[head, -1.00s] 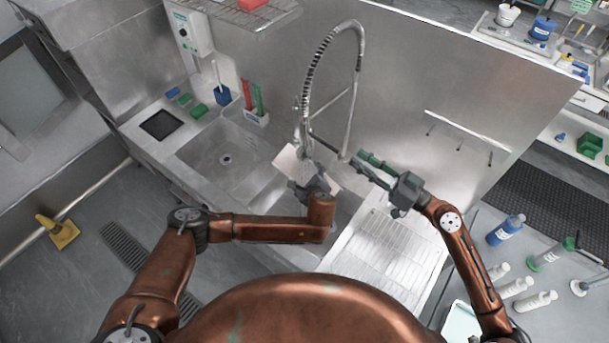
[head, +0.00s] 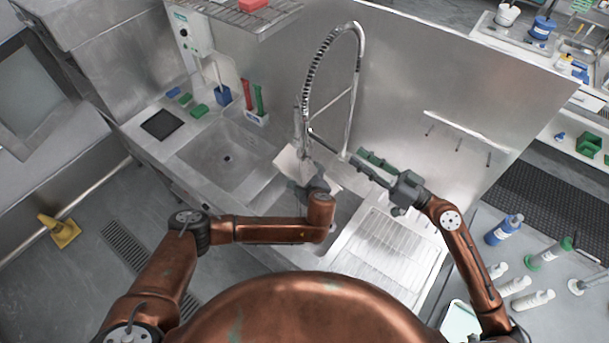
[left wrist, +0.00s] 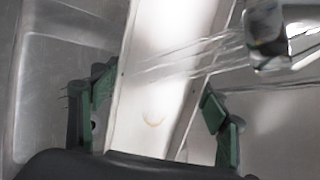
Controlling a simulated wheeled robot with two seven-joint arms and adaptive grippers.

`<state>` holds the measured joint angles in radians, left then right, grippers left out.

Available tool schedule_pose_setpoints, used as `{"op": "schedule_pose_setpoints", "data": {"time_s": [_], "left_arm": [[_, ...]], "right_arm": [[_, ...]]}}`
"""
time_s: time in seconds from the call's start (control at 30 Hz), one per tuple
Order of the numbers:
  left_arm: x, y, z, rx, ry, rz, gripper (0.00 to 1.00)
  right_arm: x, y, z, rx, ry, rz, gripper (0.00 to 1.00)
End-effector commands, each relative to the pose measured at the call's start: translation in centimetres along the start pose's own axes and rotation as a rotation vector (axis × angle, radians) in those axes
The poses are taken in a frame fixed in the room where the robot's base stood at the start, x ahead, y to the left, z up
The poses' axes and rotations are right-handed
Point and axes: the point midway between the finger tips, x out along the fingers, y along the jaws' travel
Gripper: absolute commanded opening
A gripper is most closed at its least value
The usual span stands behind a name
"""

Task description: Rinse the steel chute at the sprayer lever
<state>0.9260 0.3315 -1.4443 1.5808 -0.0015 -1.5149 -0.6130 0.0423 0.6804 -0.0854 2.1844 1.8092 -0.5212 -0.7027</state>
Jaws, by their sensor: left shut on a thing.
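The steel chute (head: 291,161) is a pale, shiny trough under the spray faucet, tilted over the sink. My left gripper (head: 305,182) is shut on it; the left wrist view shows the chute (left wrist: 165,70) between green fingers (left wrist: 160,115). A faint brownish curved mark shows on its inner face. The sprayer nozzle (left wrist: 268,35) is at the upper right there, with clear water streams running from it across the chute. My right gripper (head: 358,164) is beside the sprayer, at the right end of its dark lever (head: 326,143). Whether its fingers grip the lever is unclear.
An empty sink basin (head: 228,158) lies left of the chute. A ribbed drainboard (head: 385,250) is at the right. The coiled faucet hose (head: 313,70) arches above. Red and green brushes (head: 253,98) stand in a white holder behind the basin.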

Motion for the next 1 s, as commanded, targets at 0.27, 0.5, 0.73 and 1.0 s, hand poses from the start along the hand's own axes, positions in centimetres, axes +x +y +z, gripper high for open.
{"op": "schedule_pose_setpoints", "data": {"time_s": [0.27,0.5,0.73,1.0], "left_arm": [[0.0,-0.1,0.0,0.000,-0.002,-0.001,0.32],[0.0,0.3,0.6,-0.001,-0.002,0.000,0.32],[0.1,0.6,0.9,0.000,-0.002,-0.002,0.32],[0.1,0.5,0.7,0.000,-0.001,-0.002,0.32]], "right_arm": [[0.0,0.0,-0.1,0.000,0.000,0.000,0.27],[0.1,-0.1,-0.7,0.000,0.000,0.000,0.27],[0.2,-0.2,-1.0,0.000,0.000,0.000,0.27],[0.1,-0.2,-1.0,0.000,0.000,0.000,0.27]]}}
